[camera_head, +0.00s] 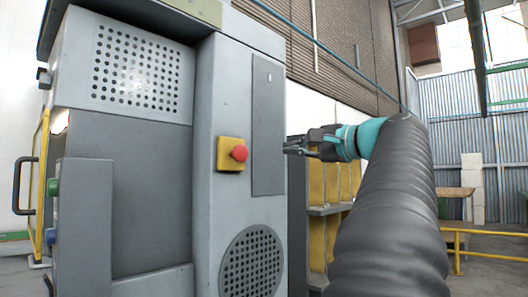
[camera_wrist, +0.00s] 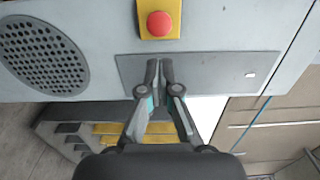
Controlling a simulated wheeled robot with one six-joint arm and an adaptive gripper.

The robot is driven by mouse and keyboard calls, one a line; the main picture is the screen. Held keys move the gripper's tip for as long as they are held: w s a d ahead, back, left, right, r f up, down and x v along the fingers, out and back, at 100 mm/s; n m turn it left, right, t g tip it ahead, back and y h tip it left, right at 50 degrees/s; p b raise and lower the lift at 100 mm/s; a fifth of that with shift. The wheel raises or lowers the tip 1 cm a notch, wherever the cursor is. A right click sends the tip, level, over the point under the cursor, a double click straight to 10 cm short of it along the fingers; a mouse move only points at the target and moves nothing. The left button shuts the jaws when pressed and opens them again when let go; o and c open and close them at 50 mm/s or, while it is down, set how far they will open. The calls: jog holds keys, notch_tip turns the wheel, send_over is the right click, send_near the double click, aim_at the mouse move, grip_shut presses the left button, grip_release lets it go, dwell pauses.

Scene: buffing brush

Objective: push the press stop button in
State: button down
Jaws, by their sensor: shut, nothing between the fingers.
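The press stop button (camera_head: 239,153) is a red round knob on a yellow box (camera_head: 229,154) on the front of the grey machine. In the wrist view the red button (camera_wrist: 160,24) and its yellow box (camera_wrist: 159,8) are at the top, beyond the fingertips. My gripper (camera_head: 290,147) is shut and empty, to the right of the button in the head view and apart from it. In the wrist view my gripper (camera_wrist: 159,66) points toward the button, with its tips over the dark grey panel. The button's travel cannot be told.
A grey machine cabinet (camera_head: 202,220) carries the button, a dark panel (camera_head: 268,125) and a round vent (camera_head: 252,262). A green button (camera_head: 53,187) and a blue button (camera_head: 51,236) sit on its left side. Shelves with yellow panels (camera_head: 318,230) stand behind, right.

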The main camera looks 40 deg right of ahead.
aim_at(244, 153)
jog(key=w, duration=0.9)
jog(key=w+a+p, duration=0.1)
jog(key=w, duration=0.3)
jog(key=shift+w, duration=0.35)
